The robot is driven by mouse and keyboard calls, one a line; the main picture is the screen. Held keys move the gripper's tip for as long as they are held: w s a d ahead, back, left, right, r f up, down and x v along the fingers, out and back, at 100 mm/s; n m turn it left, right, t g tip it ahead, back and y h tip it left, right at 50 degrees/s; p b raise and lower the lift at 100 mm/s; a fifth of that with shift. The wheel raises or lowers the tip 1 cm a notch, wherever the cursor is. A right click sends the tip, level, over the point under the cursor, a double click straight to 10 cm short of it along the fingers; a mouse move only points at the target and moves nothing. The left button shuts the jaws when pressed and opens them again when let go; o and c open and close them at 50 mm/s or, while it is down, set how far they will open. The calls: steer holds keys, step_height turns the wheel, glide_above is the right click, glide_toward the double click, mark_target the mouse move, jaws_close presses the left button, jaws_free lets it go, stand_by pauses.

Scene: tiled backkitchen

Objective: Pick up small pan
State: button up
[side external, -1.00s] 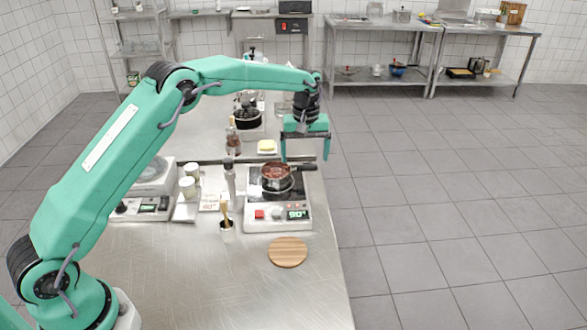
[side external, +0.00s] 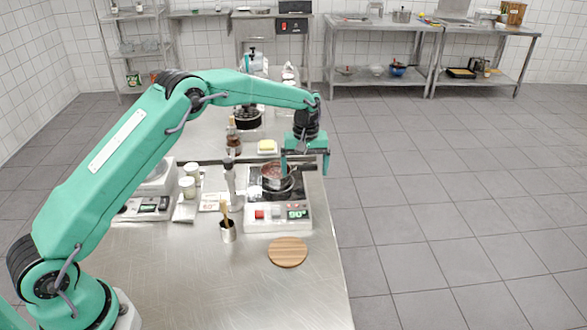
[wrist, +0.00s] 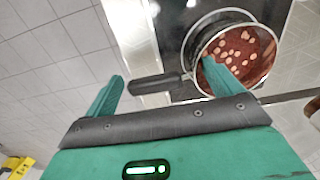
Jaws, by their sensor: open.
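The small pan (side external: 272,178) sits on the portable cooktop (side external: 262,214) and holds a red sauce with pale round pieces. In the wrist view the pan (wrist: 240,58) is at the upper right, and its dark handle (wrist: 155,84) points left, between my two fingers. My gripper (side external: 305,172) is open and empty, pointing down at the handle side of the pan. Its fingers (wrist: 160,74) stand on either side of the handle, one near the handle's end and one overlapping the pan's near rim. I cannot tell how far above the handle they are.
A round wooden board (side external: 288,252) lies in front of the cooktop. A utensil cup (side external: 228,232), a bottle (side external: 233,138) and a butter dish (side external: 267,147) stand nearby. The table's right edge is close beyond the handle.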

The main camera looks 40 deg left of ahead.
steer(key=c, duration=1)
steer(key=shift+r, duration=0.25)
steer(key=shift+r, duration=0.6)
steer(key=shift+c, duration=0.4)
step_height(320, 180, up, 3)
steer(key=shift+d+f, duration=0.1)
steer(key=shift+d, duration=0.05)
steer(key=s+d+r, duration=0.6)
steer(key=d, duration=0.3)
steer(key=shift+d+r, duration=0.3)
steer(key=shift+s, duration=0.1)
steer(key=s+d+f, duration=0.2)
steer(key=s+f, duration=0.1)
steer(key=s+d+f, duration=0.2)
steer(key=s+d, duration=0.1)
steer(key=s+d+f, duration=0.2)
steer(key=s+f, duration=0.1)
steer(key=shift+d+f, duration=0.2)
steer(key=shift+f, duration=0.15)
